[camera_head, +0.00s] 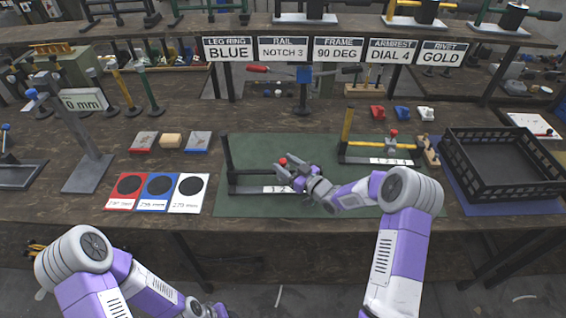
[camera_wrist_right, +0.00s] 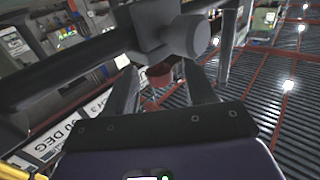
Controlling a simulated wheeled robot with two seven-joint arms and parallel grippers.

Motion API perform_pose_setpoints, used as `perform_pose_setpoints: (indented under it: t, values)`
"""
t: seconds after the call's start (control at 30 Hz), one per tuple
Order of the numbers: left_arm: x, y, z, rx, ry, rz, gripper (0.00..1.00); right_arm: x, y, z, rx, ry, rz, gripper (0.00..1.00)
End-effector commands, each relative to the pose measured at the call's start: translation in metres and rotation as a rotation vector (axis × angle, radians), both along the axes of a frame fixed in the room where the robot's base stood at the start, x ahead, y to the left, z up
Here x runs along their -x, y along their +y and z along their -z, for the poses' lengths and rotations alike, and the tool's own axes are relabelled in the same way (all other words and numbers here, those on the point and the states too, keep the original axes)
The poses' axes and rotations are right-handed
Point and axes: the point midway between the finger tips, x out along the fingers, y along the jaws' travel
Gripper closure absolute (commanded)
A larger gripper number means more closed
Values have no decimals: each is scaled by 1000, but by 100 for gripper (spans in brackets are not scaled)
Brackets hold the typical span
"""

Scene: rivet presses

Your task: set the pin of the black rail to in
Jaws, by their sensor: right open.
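The black rail (camera_head: 230,165) stands on the green mat, with a black upright post at its left end and a white numbered strip (camera_head: 272,189) along its base. A red knob (camera_head: 283,161) shows above the rail, by my right gripper's fingertips. My right gripper (camera_head: 283,174) is open and reaches the rail from the right, covering part of it. In the wrist view a red piece (camera_wrist_right: 160,75) shows between the two open fingers, under a dark bar and a grey round part; contact is unclear. My left gripper (camera_head: 208,310) is partly cut off at the bottom edge.
A second rail with a yellow post (camera_head: 347,125) stands to the right on the green mat (camera_head: 300,146). A black crate (camera_head: 500,190) is at the far right. Red, blue and white cards (camera_head: 158,206) lie to the left. Signs (camera_head: 337,50) hang at the back.

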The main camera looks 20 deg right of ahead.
Motion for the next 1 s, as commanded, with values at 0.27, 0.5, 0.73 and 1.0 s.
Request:
perform_pose_setpoints:
  t: [0.27, 0.5, 0.73, 1.0]
  values:
    - [0, 0, -5, 0, 0, 0, 57, 40, -25, 0, 2, 3, 3, 45]
    - [0, 0, -6, 0, 0, 0, 57, 52, -31, 0, 2, 3, 1, 45]
    - [0, 0, -5, 0, 0, 0, 57, 52, -31, 0, 1, 2, 1, 45]
    - [0, 0, -8, 0, 0, 0, 57, 52, -30, -2, 1, 2, 1, 45]
